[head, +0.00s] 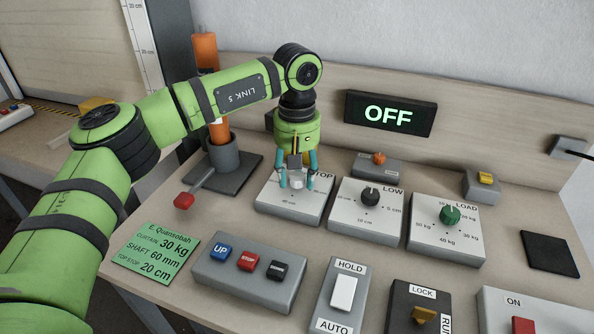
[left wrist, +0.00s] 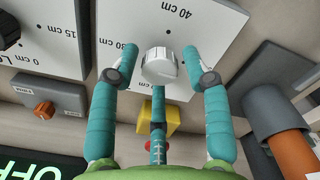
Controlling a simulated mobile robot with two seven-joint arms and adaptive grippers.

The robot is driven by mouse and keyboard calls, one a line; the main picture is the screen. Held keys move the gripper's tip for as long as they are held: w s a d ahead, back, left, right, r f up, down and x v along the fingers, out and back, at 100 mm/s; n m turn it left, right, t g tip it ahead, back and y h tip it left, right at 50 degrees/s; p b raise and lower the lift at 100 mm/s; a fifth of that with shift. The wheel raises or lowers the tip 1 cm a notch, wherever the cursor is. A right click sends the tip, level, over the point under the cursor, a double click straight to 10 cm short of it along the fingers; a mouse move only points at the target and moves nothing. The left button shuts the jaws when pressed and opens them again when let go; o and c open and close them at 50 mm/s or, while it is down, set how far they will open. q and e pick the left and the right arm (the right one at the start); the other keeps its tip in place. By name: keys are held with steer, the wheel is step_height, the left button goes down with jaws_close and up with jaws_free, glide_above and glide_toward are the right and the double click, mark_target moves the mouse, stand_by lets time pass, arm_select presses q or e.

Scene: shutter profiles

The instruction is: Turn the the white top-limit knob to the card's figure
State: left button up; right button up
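The white top-limit knob (head: 297,182) stands on the TOP panel (head: 275,205), the leftmost of three dial panels. In the left wrist view the knob (left wrist: 161,67) is between the fingertips, with 30 cm and 40 cm marks showing near it. I cannot tell its exact setting. My left gripper (head: 297,172) is above the panel, its teal fingers open around the knob; in the left wrist view the gripper (left wrist: 156,72) shows gaps at both sides of it. The green card (head: 156,257) reads curtain 30 kg, shaft 60 mm, top stop 20 cm. My right gripper is not seen.
The LOW dial (head: 370,197) and LOAD dial (head: 450,215) are to the right. The display (head: 389,114) reads OFF. A button box (head: 248,272), HOLD/AUTO switch (head: 343,293) and LOCK switch (head: 423,315) are in front. An orange-topped post (head: 222,152) stands left of the panel.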

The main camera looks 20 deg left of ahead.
arm_select(q)
jaws_close()
steer(key=shift+n, duration=0.3)
